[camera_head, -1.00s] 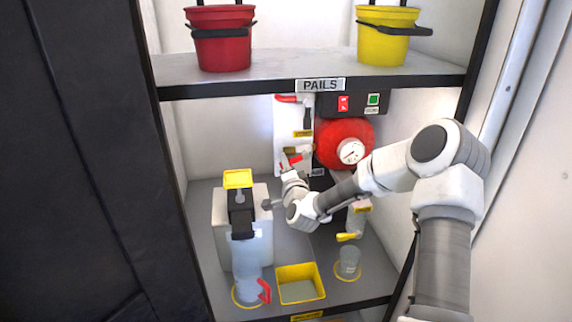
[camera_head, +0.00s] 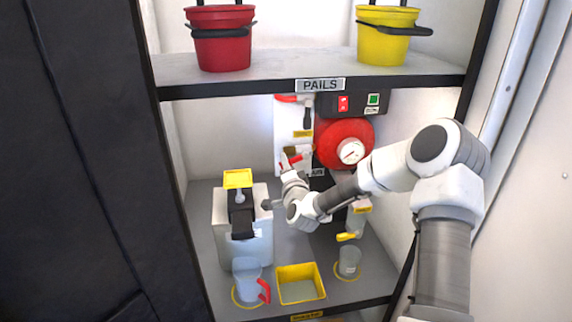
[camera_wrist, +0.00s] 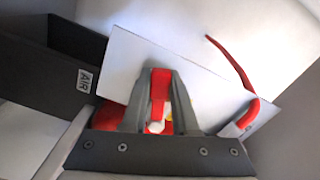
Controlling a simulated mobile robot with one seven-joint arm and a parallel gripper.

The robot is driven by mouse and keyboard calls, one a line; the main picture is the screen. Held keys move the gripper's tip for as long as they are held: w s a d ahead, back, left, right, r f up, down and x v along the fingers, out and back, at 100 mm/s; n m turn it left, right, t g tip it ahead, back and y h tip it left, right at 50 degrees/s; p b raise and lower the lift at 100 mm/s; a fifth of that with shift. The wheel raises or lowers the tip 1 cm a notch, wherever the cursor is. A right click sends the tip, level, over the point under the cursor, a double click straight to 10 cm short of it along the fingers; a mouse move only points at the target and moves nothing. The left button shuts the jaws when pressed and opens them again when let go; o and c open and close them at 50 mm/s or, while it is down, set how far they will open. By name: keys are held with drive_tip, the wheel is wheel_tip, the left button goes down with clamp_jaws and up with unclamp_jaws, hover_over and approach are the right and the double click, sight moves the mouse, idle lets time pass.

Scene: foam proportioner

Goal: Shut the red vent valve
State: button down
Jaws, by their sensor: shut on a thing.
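My gripper (camera_head: 287,158) reaches to the lower part of a white panel (camera_head: 283,130) at the back of the cabinet. In the wrist view, my gripper (camera_wrist: 159,100) has its grey fingers closed on both sides of a red handle (camera_wrist: 160,85), which I take as the red vent valve. Only a bit of this red handle (camera_head: 293,160) shows in the head view, and its valve body is hidden. A second red lever (camera_head: 286,98) sits higher on the panel, apart from my gripper. A curved red lever (camera_wrist: 236,68) shows at the right in the wrist view.
A red drum with a gauge (camera_head: 342,143) stands close right of my gripper. Below are a white dispenser (camera_head: 258,240), a clear pitcher (camera_head: 246,275), a yellow tray (camera_head: 298,269) and a cup (camera_head: 349,262). The pails' shelf (camera_head: 280,68) lies above.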

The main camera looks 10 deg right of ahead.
drive_tip(key=shift+f+b, duration=0.15)
drive_tip(key=shift+b, duration=0.15)
drive_tip(key=n+b, duration=0.1)
drive_tip(key=f+n+b, duration=0.1)
drive_tip(key=b, duration=0.1)
drive_tip(key=shift+d+f+n, duration=0.2)
drive_tip(key=shift+d+n, duration=0.1)
drive_tip(key=shift+d+f+n+b, duration=0.4)
drive_tip(key=shift+d+n+b, duration=0.5)
drive_tip(key=shift+n+b, duration=1.25)
drive_tip(key=shift+d+f+n+b, duration=0.4)
drive_tip(key=shift+d+n+b, duration=0.45)
drive_tip(key=shift+n+b, duration=1.3)
drive_tip(key=shift+d+f+n+b, duration=0.4)
drive_tip(key=shift+d+n+b, duration=0.75)
drive_tip(key=shift+b, duration=1.75)
drive_tip(key=shift+a+n, duration=0.2)
drive_tip(key=shift+n, duration=0.15)
drive_tip(key=c, duration=0.7)
unclamp_jaws()
